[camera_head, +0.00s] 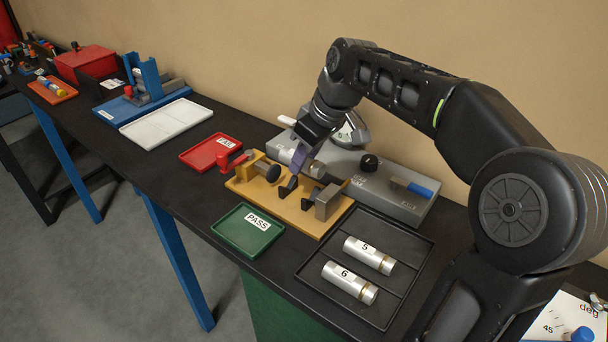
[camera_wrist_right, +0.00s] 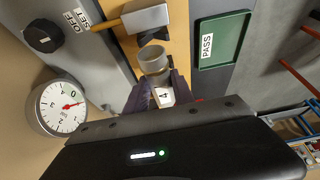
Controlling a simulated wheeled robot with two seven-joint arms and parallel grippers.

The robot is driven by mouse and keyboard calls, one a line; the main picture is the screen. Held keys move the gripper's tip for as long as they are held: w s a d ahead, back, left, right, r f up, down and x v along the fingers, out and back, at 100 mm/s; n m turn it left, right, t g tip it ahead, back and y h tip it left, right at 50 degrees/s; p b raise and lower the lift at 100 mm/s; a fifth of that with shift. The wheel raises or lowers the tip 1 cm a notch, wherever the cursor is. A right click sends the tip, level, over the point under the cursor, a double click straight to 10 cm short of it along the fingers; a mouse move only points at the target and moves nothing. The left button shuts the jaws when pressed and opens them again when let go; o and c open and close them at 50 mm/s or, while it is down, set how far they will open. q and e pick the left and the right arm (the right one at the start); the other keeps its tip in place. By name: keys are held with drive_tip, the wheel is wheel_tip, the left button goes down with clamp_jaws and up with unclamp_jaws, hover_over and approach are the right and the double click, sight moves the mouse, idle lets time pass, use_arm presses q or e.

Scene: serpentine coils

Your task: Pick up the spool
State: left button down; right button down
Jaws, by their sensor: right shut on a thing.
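My right gripper (camera_head: 303,160) is over the yellow fixture, its fingers pointing down. In the right wrist view the gripper (camera_wrist_right: 160,91) is shut on a grey metal spool (camera_wrist_right: 153,62) with a white label reading 4. The spool's near part sits between the two fingers and its round end sticks out beyond them. Two other silver spools, labelled 5 (camera_head: 368,254) and 6 (camera_head: 348,282), lie in the black divided tray (camera_head: 414,240). My left gripper is not in view.
A grey gauge box (camera_head: 403,207) with a dial (camera_wrist_right: 62,106) stands behind. A green PASS tray (camera_head: 230,235), red tray (camera_head: 197,157) and white tray (camera_head: 146,132) lie around.

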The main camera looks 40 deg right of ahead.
wheel_tip(320, 180, up, 11)
drive_tip(key=p, duration=0.1)
drive_tip(key=shift+r, duration=0.15)
idle(0.6)
